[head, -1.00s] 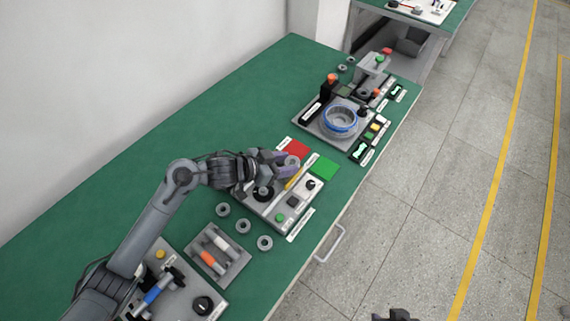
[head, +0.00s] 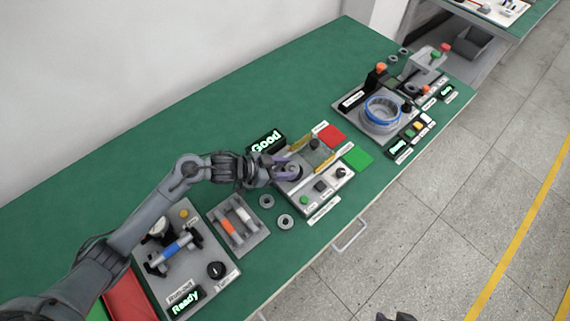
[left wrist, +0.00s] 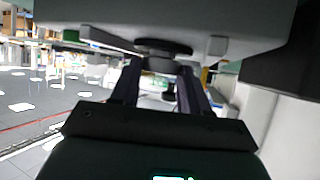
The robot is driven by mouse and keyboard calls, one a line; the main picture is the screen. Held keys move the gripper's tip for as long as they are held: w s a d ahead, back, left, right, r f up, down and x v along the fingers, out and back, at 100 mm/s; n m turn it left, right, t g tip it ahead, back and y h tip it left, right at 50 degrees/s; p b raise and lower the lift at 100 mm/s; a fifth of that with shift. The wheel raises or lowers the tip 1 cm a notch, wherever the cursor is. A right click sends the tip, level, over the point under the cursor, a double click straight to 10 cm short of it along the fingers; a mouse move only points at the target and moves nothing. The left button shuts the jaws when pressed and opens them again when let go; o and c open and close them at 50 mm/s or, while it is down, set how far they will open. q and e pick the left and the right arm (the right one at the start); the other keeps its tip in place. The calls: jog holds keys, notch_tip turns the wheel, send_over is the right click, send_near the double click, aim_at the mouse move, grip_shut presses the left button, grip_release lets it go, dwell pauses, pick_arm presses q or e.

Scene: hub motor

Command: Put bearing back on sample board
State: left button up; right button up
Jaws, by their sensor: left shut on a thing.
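My left gripper (head: 284,170) is over the left end of the test unit (head: 325,178) and is shut on a grey ring-shaped bearing (head: 294,173). The fingers partly cover the bearing, and I cannot tell if it touches the unit. In the left wrist view, the fingers (left wrist: 162,82) reach toward a dark round part (left wrist: 163,47) under a grey body. Two more grey rings, a bearing (head: 266,201) and another bearing (head: 285,221), lie on the green table. I cannot tell which surface is the sample board. A dark piece of my right gripper (head: 395,316) shows at the bottom edge.
A lit "Good" display (head: 266,141) stands behind the unit. Red (head: 332,135) and green (head: 358,158) squares lie at its right. A tray (head: 240,240) with handled tools and a "Ready" unit (head: 185,250) are at the left. A blue-ringed unit (head: 357,117) is farther right.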

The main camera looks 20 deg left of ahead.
pick_arm(q)
jog(key=o, duration=1.2)
jog(key=shift+r, duration=0.1)
jog(key=shift+c, duration=0.2)
jog(key=shift+w+f+b, duration=0.1)
jog(key=shift+f+b, duration=0.3)
jog(key=shift+b, duration=0.4)
jog(key=p+v, duration=0.2)
jog(key=v, duration=0.9)
jog(key=shift+p, duration=0.4)
jog(key=shift+o, duration=0.2)
jog(key=shift+w, duration=0.15)
